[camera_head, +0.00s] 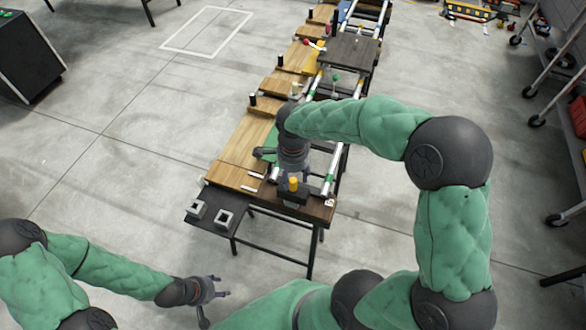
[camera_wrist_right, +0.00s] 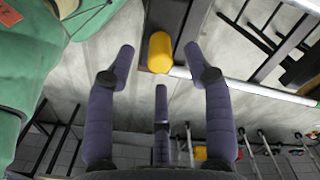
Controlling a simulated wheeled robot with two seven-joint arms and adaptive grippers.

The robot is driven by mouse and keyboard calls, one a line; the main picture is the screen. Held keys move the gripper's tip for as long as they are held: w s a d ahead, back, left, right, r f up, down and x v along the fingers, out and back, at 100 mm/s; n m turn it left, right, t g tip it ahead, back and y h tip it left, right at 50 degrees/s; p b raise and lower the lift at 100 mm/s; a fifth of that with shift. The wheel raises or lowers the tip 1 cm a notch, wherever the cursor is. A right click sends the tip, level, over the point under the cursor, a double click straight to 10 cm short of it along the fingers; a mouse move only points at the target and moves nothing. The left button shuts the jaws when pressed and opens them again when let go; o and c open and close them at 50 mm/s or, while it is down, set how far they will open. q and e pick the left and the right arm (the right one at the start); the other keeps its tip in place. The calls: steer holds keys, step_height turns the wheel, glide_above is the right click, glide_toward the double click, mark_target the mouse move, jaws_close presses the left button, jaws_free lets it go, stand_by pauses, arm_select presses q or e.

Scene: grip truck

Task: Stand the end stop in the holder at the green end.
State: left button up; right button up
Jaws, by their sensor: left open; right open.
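A yellow-capped upright piece (camera_head: 293,184), which I take for the end stop, stands on the dark near end of the long bench. In the right wrist view its yellow cap (camera_wrist_right: 160,52) shows between and beyond the fingertips, with a dark bar behind it. My right gripper (camera_head: 288,172) is open just above and behind it in the head view. No grip is visible. Green bands mark the near rail (camera_head: 328,186). My left gripper (camera_head: 217,291) is open and empty over the floor.
The wooden bench top (camera_head: 246,137) runs away to the back, with several black posts along its left side. A raised dark plate (camera_head: 350,48) spans the rails farther back. Wheeled racks stand at the right.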

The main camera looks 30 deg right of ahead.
mark_target(293, 180)
steer(key=shift+f+b, duration=0.4)
steer(key=shift+f, duration=1.15)
jaws_close()
steer(key=c, duration=1)
jaws_free()
